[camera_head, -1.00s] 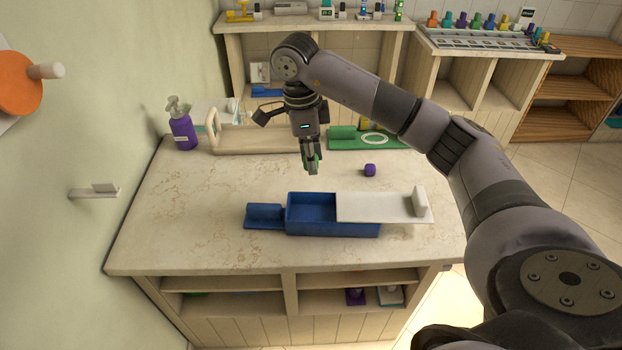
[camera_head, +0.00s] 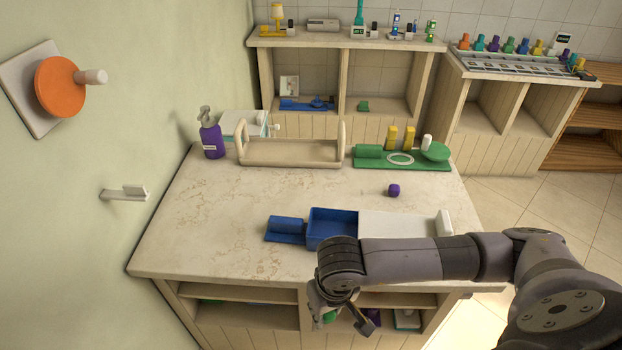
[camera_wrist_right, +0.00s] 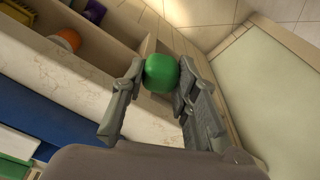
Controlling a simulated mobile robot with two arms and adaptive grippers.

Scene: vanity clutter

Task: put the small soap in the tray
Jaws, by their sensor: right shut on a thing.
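My right gripper (camera_head: 340,314) is in front of the counter's front edge, by the open shelves. In the wrist view the right gripper (camera_wrist_right: 160,76) is shut on a small rounded green block (camera_wrist_right: 161,72), which looks like the small soap. In the head view only a bit of the green block (camera_head: 329,317) shows beside the fingers. A cream tray (camera_head: 290,158) with two upright end handles stands at the back of the counter and looks empty, well away from the gripper. My left gripper is not in view.
A blue box (camera_head: 320,238) with a white sliding lid (camera_head: 400,224) partly open lies near the counter's front. A green board (camera_head: 430,165) is right of the tray, a purple pump bottle (camera_head: 212,141) left. The counter's left-middle is clear.

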